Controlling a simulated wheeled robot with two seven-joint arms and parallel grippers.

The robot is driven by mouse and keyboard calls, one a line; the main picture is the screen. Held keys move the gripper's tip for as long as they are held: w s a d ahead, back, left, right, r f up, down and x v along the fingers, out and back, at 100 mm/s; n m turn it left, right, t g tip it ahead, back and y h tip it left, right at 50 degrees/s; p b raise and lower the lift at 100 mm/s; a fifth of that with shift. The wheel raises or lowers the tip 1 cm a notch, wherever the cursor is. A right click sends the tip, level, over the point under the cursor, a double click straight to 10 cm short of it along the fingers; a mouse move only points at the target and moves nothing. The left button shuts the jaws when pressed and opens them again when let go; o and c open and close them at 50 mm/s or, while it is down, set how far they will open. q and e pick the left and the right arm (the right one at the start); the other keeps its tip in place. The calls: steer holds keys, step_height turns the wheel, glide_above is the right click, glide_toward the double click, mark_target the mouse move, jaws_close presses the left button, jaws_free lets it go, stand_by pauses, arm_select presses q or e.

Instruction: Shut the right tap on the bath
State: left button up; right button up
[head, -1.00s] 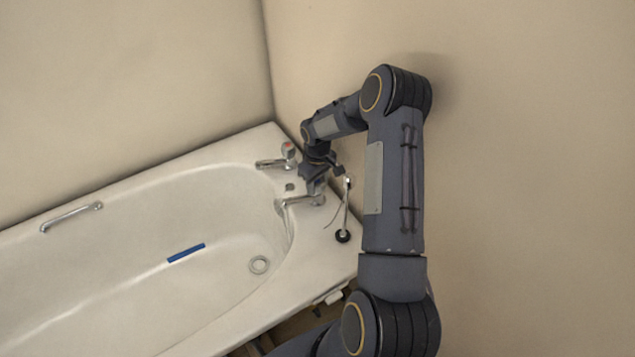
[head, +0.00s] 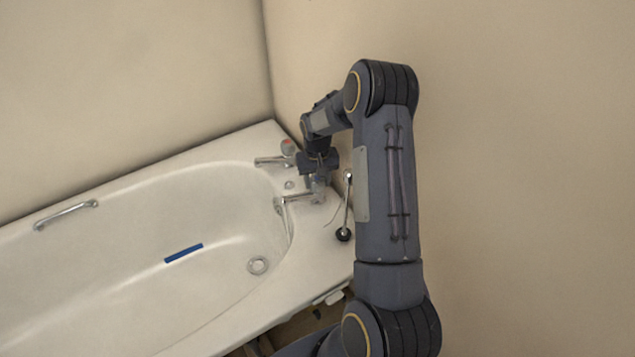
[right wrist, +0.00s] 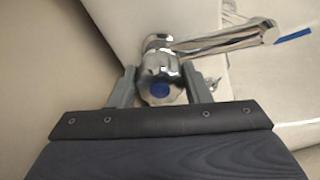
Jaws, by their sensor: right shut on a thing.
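The right tap has a chrome spout (head: 298,198) reaching left over the bath's inner edge. Its ribbed chrome handle with a blue cap (right wrist: 160,89) shows in the right wrist view, between my fingers. My right gripper (right wrist: 161,88) is shut on this handle, one finger on each side. In the head view the right gripper (head: 319,178) comes down over the tap from above and partly hides the handle. The white bath (head: 130,215) stands in the corner against the walls. My left gripper is not in view.
The left tap (head: 272,161), with a red-capped handle (head: 288,146), is close to my right gripper. A chrome rod with a black base (head: 343,235) stands at the bath's near right corner. A grab handle (head: 66,215) and a blue strip (head: 184,253) lie clear to the left.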

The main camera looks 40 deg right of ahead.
steer(key=m, duration=0.3)
steer(key=shift+m, duration=0.3)
steer(key=m, duration=0.3)
steer(key=shift+m, duration=0.3)
steer(key=m, duration=0.4)
steer(key=shift+m, duration=0.3)
steer(key=shift+m+p, duration=0.5)
steer(key=shift+m, duration=1.5)
steer(key=o, duration=1)
steer(key=shift+r+p, duration=0.45)
steer(key=shift+r, duration=3.5)
